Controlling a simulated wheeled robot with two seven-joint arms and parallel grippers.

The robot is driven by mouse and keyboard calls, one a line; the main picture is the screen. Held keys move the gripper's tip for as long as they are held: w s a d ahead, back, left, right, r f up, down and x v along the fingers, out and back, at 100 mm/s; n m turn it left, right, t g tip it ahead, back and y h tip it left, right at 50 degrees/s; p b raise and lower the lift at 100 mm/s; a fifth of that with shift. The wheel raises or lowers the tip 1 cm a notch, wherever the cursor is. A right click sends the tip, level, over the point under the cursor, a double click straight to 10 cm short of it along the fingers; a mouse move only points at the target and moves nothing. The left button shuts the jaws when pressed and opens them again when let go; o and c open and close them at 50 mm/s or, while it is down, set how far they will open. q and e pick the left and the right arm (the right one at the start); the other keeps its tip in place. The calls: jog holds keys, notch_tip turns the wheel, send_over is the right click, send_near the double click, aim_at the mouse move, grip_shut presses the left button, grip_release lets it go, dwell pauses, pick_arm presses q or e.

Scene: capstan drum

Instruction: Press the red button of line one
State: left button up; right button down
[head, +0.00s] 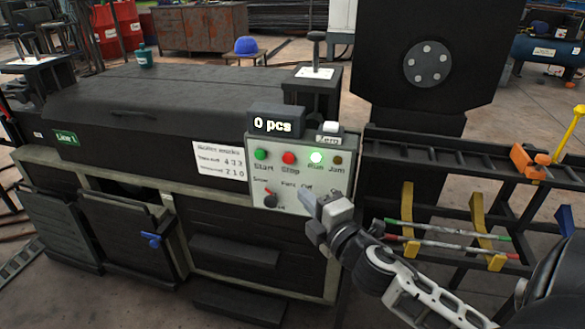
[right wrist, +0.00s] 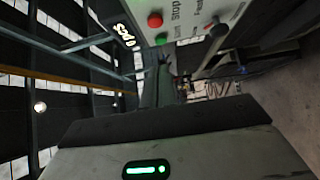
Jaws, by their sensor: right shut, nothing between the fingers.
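The red button (head: 288,158), labelled Stop, is on the light grey control panel (head: 262,185) of the dark machine marked Line 1 (head: 67,138). A green Start button (head: 261,154) is left of it. In the right wrist view the red button (right wrist: 155,20) and the green button (right wrist: 162,40) show near the top. My right gripper (head: 308,201) is shut and empty, in front of the panel's lower right part, below and right of the red button. It appears apart from the button. My left gripper is not in view.
A lit Run lamp (head: 316,157) and a dark Jam lamp (head: 337,160) are right of the red button. A black knob (head: 270,200) sticks out low on the panel. A counter (head: 276,121) reads 0 pcs. A dark rack (head: 450,165) with colored supports stands at right.

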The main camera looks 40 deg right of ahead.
send_near(283, 159)
jog(key=w+a, duration=0.3)
jog(key=shift+w+d, duration=1.4)
jog(key=shift+d, duration=0.3)
